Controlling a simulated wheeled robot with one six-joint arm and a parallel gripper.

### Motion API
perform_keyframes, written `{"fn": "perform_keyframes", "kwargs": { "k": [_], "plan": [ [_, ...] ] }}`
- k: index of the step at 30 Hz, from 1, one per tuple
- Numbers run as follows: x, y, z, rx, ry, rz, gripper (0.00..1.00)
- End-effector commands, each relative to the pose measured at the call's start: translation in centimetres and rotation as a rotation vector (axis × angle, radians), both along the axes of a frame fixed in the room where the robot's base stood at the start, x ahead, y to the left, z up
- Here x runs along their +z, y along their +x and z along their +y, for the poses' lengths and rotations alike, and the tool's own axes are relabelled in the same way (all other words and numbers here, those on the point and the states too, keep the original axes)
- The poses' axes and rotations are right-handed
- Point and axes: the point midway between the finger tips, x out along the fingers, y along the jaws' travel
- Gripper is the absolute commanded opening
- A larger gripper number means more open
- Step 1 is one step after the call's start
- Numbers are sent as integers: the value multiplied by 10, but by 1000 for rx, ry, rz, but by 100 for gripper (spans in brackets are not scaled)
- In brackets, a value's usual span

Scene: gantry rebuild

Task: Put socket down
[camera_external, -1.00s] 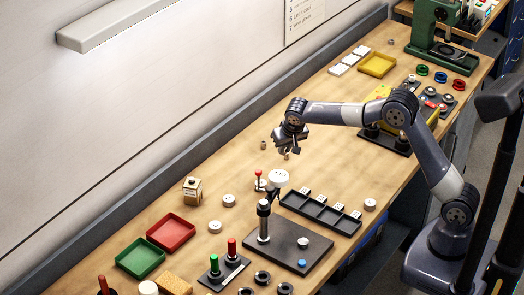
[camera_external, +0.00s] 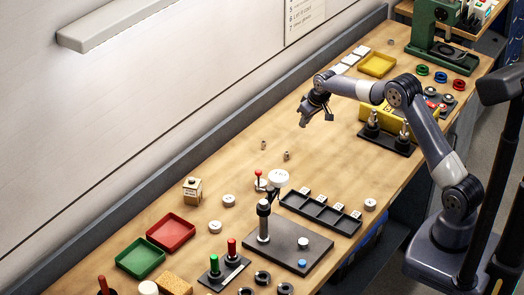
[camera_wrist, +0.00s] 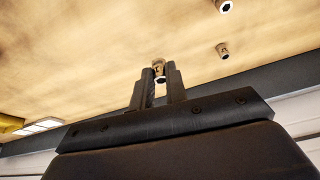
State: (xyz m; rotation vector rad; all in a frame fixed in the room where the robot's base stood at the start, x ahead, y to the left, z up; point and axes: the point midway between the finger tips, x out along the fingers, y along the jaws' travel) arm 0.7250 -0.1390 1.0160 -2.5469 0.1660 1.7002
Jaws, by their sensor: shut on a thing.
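My gripper (camera_external: 317,118) is in the air over the bare middle of the bench. In the wrist view its two dark fingers (camera_wrist: 159,82) are shut on a small metallic socket (camera_wrist: 159,70), which shows between the fingertips. In the external view I cannot make out the held socket. Two other small sockets stand on the bench: one (camera_external: 263,144) further left and one (camera_external: 287,155) nearer the front. They also show at the upper right of the wrist view, one (camera_wrist: 222,50) near the wall side and one (camera_wrist: 224,5) at the top edge.
A yellow tray (camera_external: 377,65) and white tiles (camera_external: 343,69) lie at the back. A black stand with metal fittings (camera_external: 387,139) is to my gripper's right. A black slotted rack (camera_external: 320,213) and a dark plate with a post (camera_external: 290,250) are in front. Bare wood surrounds the sockets.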

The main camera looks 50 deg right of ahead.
Motion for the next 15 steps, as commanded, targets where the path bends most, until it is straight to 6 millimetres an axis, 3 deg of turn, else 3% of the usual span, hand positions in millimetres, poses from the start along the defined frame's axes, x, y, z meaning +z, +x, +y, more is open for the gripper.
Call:
{"fn": "perform_keyframes", "kwargs": {
  "k": [3, 15],
  "plan": [
    [-21, -1, 0, -1, 1, 4, 0],
    [-65, 0, 1, -1, 1, 4, 0]
  ]
}}
